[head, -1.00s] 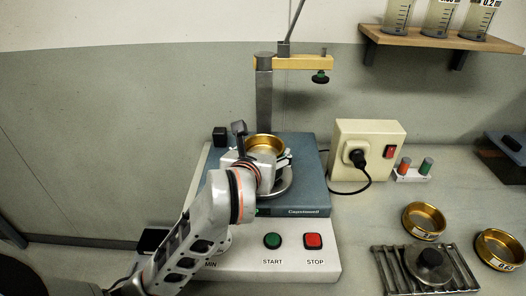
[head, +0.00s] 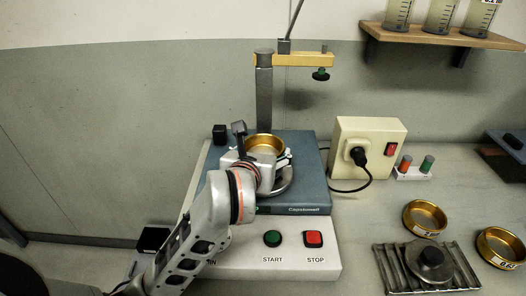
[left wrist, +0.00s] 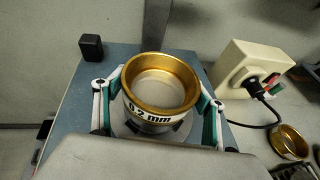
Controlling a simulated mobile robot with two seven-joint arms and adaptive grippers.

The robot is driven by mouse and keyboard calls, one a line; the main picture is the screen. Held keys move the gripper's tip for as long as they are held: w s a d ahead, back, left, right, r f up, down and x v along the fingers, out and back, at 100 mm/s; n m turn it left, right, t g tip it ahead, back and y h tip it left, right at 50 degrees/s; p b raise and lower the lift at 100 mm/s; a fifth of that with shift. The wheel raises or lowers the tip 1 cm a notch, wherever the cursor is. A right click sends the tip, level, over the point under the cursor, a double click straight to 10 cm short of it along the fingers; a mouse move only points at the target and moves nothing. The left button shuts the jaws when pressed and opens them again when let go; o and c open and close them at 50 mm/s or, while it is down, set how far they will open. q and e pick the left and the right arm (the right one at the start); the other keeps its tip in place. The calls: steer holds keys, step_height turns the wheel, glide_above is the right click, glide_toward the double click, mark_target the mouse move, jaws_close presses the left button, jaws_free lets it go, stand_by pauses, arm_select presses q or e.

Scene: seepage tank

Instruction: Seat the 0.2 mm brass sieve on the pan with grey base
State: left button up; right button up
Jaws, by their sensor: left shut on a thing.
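The 0.2 mm brass sieve (left wrist: 176,83) is a gold ring with a white label, held upright between the fingers of my left gripper (left wrist: 158,108). In the head view the sieve (head: 265,144) is over the blue shaker plate (head: 310,195), with my left gripper (head: 262,160) around it. The gripper is shut on the sieve. A round metal pan (head: 284,184) shows partly under the gripper on the plate. Its base colour and the contact between sieve and pan are hidden by the gripper. My right gripper is not in view.
Two more brass sieves (head: 425,217) (head: 501,246) stand at the right, beside a metal rack (head: 455,272) with a round knobbed lid (head: 430,262). A yellow clamp bar (head: 293,60) on a post overhangs the plate. A beige switch box (head: 369,148) stands right of the shaker.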

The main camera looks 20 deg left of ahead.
arm_select(q)
steer(key=shift+f, duration=0.35)
stand_by(0.3)
steer(key=o, duration=1.3)
steer(key=shift+s+d+r, duration=0.1)
steer(key=shift+s+r, duration=0.1)
steer(key=shift+s, duration=0.1)
steer(key=v, duration=0.7)
